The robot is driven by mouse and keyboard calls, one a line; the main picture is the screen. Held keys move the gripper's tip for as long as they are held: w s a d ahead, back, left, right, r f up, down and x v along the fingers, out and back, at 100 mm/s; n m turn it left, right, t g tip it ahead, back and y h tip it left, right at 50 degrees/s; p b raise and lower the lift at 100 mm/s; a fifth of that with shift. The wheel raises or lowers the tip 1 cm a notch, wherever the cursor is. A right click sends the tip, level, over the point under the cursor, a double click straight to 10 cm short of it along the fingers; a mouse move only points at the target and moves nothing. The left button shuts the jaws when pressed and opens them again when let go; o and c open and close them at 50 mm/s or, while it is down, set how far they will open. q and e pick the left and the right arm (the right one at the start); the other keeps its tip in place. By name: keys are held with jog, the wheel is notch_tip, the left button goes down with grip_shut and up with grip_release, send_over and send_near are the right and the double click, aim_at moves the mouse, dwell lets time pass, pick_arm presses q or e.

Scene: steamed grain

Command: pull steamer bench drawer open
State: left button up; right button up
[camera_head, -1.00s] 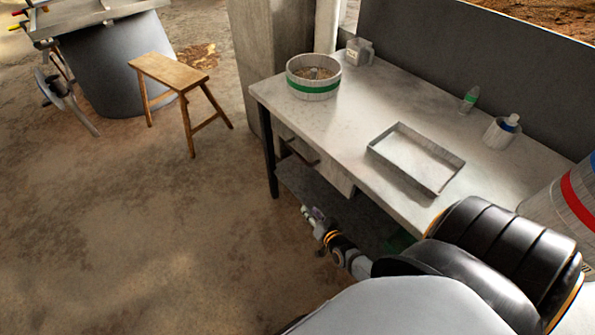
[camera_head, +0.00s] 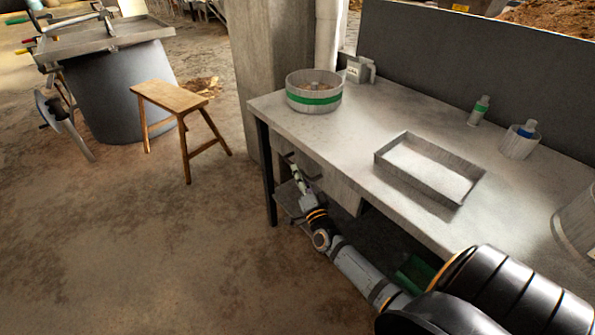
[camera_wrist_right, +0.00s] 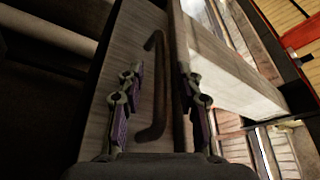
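The steamer bench (camera_head: 360,165) has a pale grey drawer (camera_head: 338,186) under its top near the left end. The drawer's dark bar handle (camera_wrist_right: 156,85) stands out from the pale drawer front (camera_wrist_right: 123,58) in the right wrist view. My right gripper (camera_head: 297,183) is in front of the drawer, below the bench edge. In the right wrist view its two fingers (camera_wrist_right: 160,92) are spread, one on each side of the handle, with gaps between. I cannot tell how deep the handle sits between them. My left gripper is not in view.
On the bench top are a round steamer with a green band (camera_head: 314,92), an empty rectangular tray (camera_head: 430,168), a measuring jug (camera_head: 358,70), a small bottle (camera_head: 478,111) and a cup (camera_head: 519,142). A wooden stool (camera_head: 170,97) stands left. The floor between is clear.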

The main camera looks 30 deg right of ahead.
jog(key=shift+x, duration=1.25)
jog(key=shift+c, duration=0.3)
grip_shut()
